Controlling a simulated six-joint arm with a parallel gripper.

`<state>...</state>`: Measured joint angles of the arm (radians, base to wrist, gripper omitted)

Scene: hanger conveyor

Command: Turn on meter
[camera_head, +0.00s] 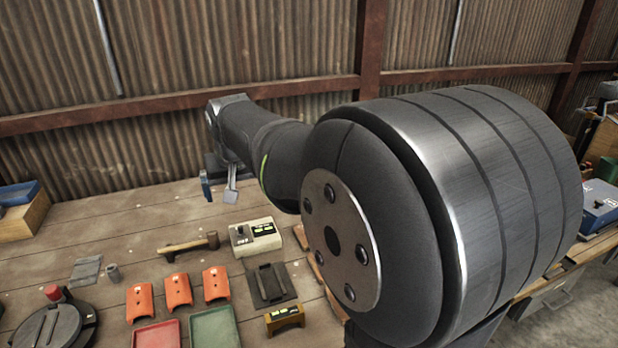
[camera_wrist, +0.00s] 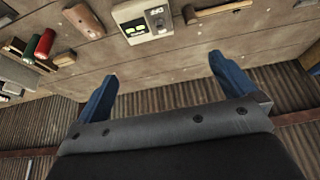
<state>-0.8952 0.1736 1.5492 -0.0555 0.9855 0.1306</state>
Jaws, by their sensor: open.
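The meter (camera_head: 255,237) is a beige box lying on the wooden table, with a small dark control at its left and a black panel with green-yellow marks at its right. It also shows in the wrist view (camera_wrist: 135,13) at the top, partly cut off. Whether it is on cannot be told. My gripper (camera_head: 218,190) is open and empty above the table, behind and slightly left of the meter in the head view. Its blue fingers (camera_wrist: 163,67) are spread apart in the wrist view, with the meter beyond the tips and nothing touching it.
A wooden-handled hammer (camera_head: 190,246) lies left of the meter. A dark plate with a handle (camera_head: 270,284) and a yellow-brown box (camera_head: 284,318) lie in front. Several orange pieces (camera_head: 178,290) lie front left.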

